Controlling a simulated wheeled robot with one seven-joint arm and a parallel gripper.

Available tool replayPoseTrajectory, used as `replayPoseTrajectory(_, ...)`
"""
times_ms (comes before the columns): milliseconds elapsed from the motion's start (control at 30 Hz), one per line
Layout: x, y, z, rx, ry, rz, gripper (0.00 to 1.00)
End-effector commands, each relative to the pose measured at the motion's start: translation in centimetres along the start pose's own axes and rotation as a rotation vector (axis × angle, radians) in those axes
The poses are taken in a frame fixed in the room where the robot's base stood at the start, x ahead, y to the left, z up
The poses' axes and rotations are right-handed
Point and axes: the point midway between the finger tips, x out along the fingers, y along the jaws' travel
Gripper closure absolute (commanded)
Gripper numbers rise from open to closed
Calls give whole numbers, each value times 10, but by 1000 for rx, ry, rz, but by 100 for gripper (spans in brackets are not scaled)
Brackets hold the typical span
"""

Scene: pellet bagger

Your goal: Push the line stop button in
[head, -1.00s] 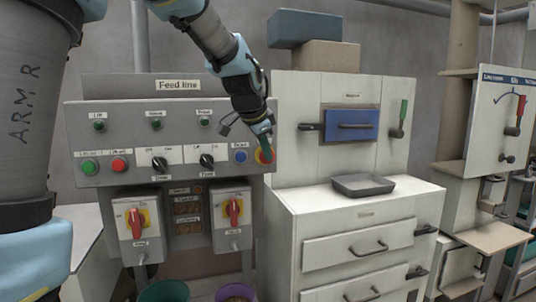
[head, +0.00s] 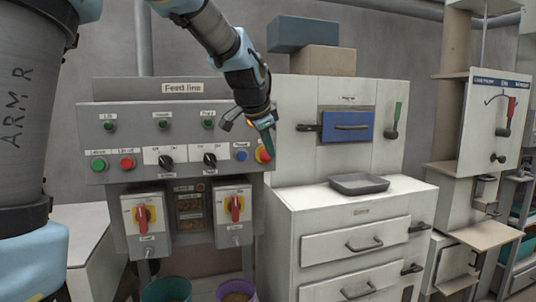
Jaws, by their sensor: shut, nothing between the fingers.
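The line stop button appears to be the red button on a yellow ring (head: 262,155) at the right end of the grey Feed line panel (head: 220,108) in the head view. My gripper (head: 269,150) is shut and empty, its teal fingertips in front of the button's right side. The fingers hide part of the button and ring. I cannot tell whether the tips touch the button or how far in it sits.
A blue button (head: 241,156) sits just left of the red one, with black knobs (head: 210,160) further left. Two red-handled switches (head: 235,208) hang below. On the right stands a white cabinet with a blue drawer front (head: 347,126) and a grey tray (head: 359,184).

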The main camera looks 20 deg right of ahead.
Motion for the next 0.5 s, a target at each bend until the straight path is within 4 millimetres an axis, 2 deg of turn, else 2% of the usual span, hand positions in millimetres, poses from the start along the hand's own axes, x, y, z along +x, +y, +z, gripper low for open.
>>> replayPoseTrajectory(500,-74,2,1,0,-1,2,100)
